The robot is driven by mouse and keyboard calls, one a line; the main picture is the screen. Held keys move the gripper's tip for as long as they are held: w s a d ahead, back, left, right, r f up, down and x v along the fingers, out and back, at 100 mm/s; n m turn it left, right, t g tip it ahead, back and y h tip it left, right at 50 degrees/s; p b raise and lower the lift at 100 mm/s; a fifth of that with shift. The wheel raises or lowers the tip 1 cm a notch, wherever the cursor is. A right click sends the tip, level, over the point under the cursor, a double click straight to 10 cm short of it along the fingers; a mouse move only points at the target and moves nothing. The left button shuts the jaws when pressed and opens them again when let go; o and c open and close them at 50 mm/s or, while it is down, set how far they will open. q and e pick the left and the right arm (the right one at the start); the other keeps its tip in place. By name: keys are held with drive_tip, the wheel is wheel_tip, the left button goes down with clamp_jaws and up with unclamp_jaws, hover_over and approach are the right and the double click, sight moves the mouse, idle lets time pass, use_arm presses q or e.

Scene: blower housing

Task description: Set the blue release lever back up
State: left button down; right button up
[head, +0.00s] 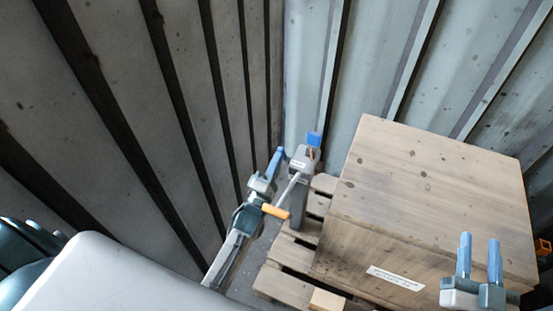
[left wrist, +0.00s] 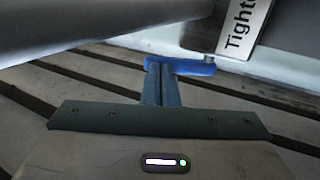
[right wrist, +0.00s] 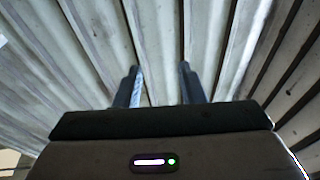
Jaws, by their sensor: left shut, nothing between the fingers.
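The blue release lever (head: 314,138) shows at the top of a grey mechanism (head: 303,160) near the wall corner. In the left wrist view a blue bar (left wrist: 195,67), which looks like this lever, lies across the tips of my left gripper (left wrist: 162,72). Whether they touch cannot be told. My left gripper (head: 280,152) is shut and empty, just left of the mechanism in the head view. A rod with an orange handle (head: 275,210) runs down-left from the mechanism. My right gripper (head: 480,240) is open and empty at the lower right; it also shows in the right wrist view (right wrist: 158,72).
A large wooden box (head: 430,180) stands on a wooden pallet (head: 275,285) right of the mechanism. Ribbed metal walls close in at left and behind. A white label reading "Tight" (left wrist: 245,30), cut off, is close beyond the left gripper.

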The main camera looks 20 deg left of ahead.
use_arm(q)
drive_tip(key=p, duration=0.2)
drive_tip(key=w+r+p, duration=0.1)
drive_tip(key=p, duration=0.1)
drive_tip(key=shift+w+r+g, duration=0.1)
drive_tip(key=shift+r+g, duration=0.15)
drive_tip(key=shift+g, duration=0.05)
use_arm(e)
drive_tip(key=s+a+f+g, duration=0.1)
drive_tip(key=s+f+g, duration=0.8)
drive_tip(key=f+g, duration=0.3)
wheel_tip(320, 180, down, 3)
drive_tip(key=shift+s, duration=0.2)
